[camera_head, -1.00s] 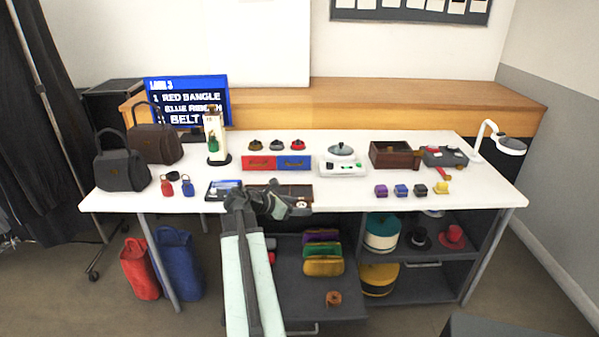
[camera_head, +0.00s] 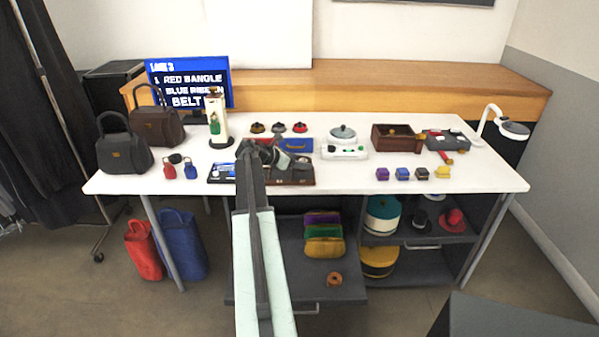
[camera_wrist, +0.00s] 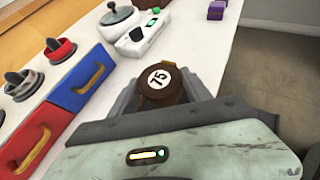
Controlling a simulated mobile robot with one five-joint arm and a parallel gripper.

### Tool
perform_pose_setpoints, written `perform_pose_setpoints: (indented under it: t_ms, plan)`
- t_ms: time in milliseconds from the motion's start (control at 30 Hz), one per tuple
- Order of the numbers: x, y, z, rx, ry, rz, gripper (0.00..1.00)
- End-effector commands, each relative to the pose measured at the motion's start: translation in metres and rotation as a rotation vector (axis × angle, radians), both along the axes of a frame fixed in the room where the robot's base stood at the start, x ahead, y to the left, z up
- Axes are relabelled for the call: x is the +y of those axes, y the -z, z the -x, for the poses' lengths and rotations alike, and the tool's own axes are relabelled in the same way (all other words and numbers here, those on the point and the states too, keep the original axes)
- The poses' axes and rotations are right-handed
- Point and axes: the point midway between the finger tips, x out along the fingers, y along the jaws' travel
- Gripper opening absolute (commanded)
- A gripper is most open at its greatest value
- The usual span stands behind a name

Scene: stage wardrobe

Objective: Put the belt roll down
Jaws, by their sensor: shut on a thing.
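My gripper (camera_head: 274,157) is over the front of the white table, left of its middle. In the wrist view, my gripper (camera_wrist: 163,90) is shut on the belt roll (camera_wrist: 160,78), a dark brown roll with a round white label reading 75. The head view does not show the roll clearly, as my arm and gripper cover that spot. A brown open case (camera_head: 300,178) lies on the table just beneath and right of my gripper. I cannot tell the height of the roll above the table.
A red and blue drawer block (camera_head: 298,146) stands behind my gripper, with the white scale (camera_head: 345,153) to its right. Small coloured boxes (camera_head: 402,173) line the right front. An orange-brown roll (camera_head: 334,279) sits in the pulled-out lower drawer.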

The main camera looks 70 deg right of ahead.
Motion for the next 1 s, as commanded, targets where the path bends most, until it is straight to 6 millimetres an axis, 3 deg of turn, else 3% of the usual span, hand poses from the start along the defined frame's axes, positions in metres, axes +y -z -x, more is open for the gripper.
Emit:
perform_pose_setpoints:
  t_ms: [167, 367, 767, 800, 1000]
  plan:
    - [0.0, 0.005, 0.0, 0.0, 0.0, 0.0, 0.12]
    - [0.0, 0.038, -0.001, 0.0, -0.001, 0.0, 0.12]
    - [0.0, 0.04, -0.001, 0.0, -0.001, 0.0, 0.12]
    - [0.0, 0.038, -0.001, 0.0, -0.001, 0.0, 0.66]
    - [0.0, 0.038, -0.001, 0.0, -0.002, 0.0, 0.66]
